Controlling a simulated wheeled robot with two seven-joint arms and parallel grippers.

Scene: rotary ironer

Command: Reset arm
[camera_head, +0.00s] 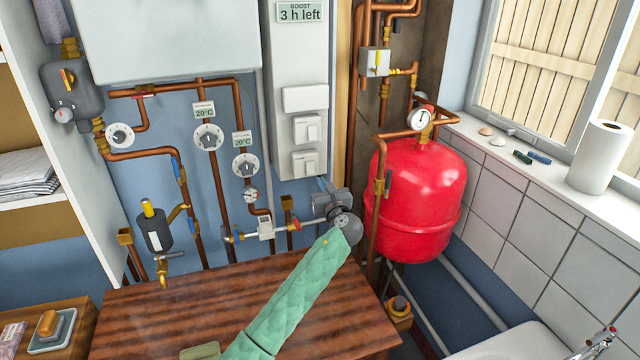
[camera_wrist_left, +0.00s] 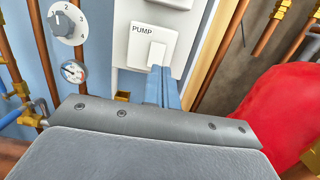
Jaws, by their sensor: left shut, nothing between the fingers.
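My left arm, in a quilted green sleeve (camera_head: 295,295), reaches up from the bottom of the head view over the wooden top. Its left gripper (camera_head: 325,186) is at the wall, just below and right of the lowest switch (camera_head: 305,163) on the white panel. In the left wrist view the narrow blue-grey fingers (camera_wrist_left: 163,84) are together with nothing between them. They overlap the lower edge of the white switch labelled PUMP (camera_wrist_left: 150,48); I cannot tell whether they touch it. My right gripper is in neither view.
A red tank (camera_head: 418,200) stands close right of the gripper. Copper pipes and dials (camera_head: 245,164) line the wall to the left. The wooden top (camera_head: 180,310) below is largely clear. A white paper roll (camera_head: 599,158) stands on the sill at the right.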

